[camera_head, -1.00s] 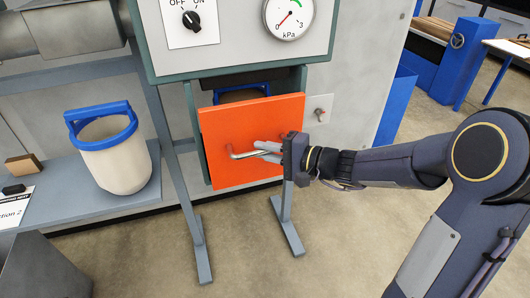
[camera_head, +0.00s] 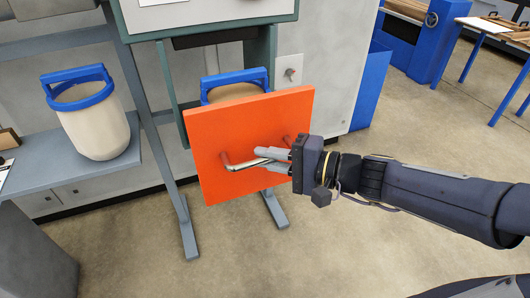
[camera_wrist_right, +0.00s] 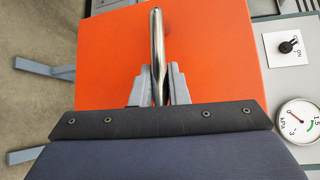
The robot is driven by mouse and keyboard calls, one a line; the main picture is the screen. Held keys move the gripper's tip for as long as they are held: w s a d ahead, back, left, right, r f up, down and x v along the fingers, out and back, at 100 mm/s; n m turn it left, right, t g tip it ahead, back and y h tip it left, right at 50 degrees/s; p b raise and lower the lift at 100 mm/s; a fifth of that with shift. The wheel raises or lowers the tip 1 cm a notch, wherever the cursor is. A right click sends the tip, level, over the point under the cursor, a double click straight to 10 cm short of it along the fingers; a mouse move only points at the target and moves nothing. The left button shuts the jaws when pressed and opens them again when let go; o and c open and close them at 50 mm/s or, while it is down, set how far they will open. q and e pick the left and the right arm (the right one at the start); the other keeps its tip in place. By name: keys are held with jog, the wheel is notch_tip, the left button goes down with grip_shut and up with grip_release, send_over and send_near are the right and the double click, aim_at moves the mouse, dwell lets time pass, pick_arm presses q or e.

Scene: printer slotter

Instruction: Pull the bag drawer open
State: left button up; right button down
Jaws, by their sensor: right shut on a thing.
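The bag drawer has an orange front panel (camera_head: 222,130) with a metal bar handle (camera_head: 240,162). In the head view the panel stands out from the grey-green frame, and a blue-rimmed bag (camera_head: 236,78) shows behind it. My right gripper (camera_head: 272,158) is shut on the handle. In the right wrist view its fingers (camera_wrist_right: 158,88) sit on both sides of the bar handle (camera_wrist_right: 157,40), in front of the orange panel (camera_wrist_right: 210,50). My left gripper is not in view.
A cream bucket-like bag with a blue rim (camera_head: 95,130) stands on the grey shelf (camera_head: 75,188) at the left. Frame feet (camera_head: 273,208) stand on the floor below. A blue bin (camera_head: 371,85) is right of the machine. The floor in front is clear.

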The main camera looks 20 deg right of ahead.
jog(key=shift+s, duration=0.2)
jog(key=c, duration=1.4)
grip_release()
jog(key=p+v, duration=0.1)
jog(key=v, duration=0.7)
jog(key=shift+a, duration=0.1)
